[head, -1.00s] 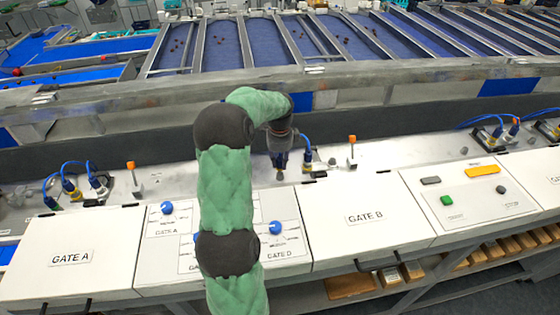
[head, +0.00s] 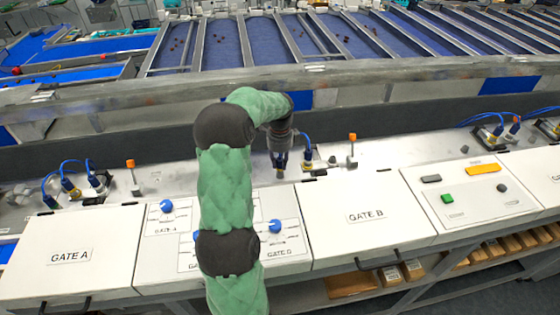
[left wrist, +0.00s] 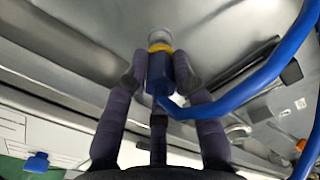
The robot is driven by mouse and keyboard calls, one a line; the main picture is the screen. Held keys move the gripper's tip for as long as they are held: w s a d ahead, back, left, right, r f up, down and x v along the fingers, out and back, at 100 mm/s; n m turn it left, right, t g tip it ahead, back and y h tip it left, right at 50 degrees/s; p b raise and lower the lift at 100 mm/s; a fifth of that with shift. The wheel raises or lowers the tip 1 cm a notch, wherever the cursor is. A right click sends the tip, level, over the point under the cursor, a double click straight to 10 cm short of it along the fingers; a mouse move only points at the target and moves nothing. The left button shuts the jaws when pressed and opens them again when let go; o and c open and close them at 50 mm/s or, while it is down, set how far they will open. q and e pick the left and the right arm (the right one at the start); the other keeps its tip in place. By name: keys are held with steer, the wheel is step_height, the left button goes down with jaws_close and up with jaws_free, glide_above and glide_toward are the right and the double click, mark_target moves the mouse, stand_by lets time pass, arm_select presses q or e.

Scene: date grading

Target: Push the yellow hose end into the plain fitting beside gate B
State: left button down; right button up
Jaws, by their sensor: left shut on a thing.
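My left gripper (head: 280,165) is behind the left back corner of the gate B box (head: 368,208). In the left wrist view its fingers (left wrist: 160,78) are shut around a blue hose end with a yellow collar (left wrist: 160,47). A blue hose (left wrist: 240,95) loops off it to the right. A round grey metal fitting (left wrist: 158,35) lies in line with the collar and appears to touch it. I cannot tell how deep the hose end sits. My right gripper is not in view.
Another blue hose (head: 307,145) stands just right of my left gripper, near an orange-topped lever (head: 352,145). The gate A box (head: 70,250) and a dial panel (head: 160,235) are at the left. A metal rail (head: 350,75) runs behind.

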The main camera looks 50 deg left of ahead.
arm_select(q)
steer(key=shift+f+b, duration=0.45)
steer(key=shift+f, duration=0.3)
stand_by(0.6)
steer(key=c, duration=1.7)
jaws_free()
steer(key=shift+c, duration=0.2)
steer(key=o, duration=1.1)
steer(key=shift+r+p, duration=3.4)
steer(key=shift+r, duration=1.65)
